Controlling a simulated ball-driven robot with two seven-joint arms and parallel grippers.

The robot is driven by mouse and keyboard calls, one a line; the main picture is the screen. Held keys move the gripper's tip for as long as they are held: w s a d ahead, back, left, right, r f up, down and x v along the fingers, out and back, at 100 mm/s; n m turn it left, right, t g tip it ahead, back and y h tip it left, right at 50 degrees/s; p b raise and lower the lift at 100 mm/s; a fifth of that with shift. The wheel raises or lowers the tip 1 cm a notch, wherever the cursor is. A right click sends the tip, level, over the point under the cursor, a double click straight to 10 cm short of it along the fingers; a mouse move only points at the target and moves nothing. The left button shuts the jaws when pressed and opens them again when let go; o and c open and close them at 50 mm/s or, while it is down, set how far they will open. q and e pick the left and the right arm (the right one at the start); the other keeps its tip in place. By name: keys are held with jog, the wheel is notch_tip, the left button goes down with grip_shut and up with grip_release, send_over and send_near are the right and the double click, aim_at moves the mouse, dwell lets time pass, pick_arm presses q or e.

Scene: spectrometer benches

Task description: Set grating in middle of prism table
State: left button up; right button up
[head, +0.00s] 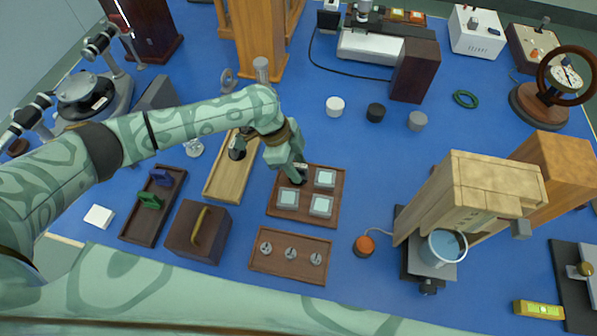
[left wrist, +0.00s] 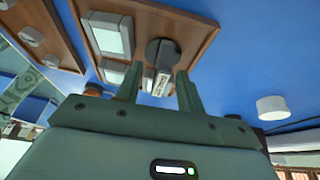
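The grating (head: 299,176) stands on a dark round base in the far left part of a brown wooden tray (head: 272,206). In the left wrist view the grating is a small grey labelled block (left wrist: 162,82) on that disc. My left gripper (head: 297,163) reaches down over it. Its fingers (left wrist: 159,80) are apart, one on each side of the block, with gaps showing. The spectrometer, with its round prism table (head: 86,88), stands at the far left. My right gripper is not in view.
Several pale square plates (head: 288,198) share the tray. A tray of metal pieces (head: 290,254), a brown box with a handle (head: 186,236) and a wooden tray (head: 223,181) stand around it.

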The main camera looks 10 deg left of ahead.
pick_arm(q)
jog(key=shift+x, duration=0.75)
jog(key=shift+r, duration=0.1)
grip_shut()
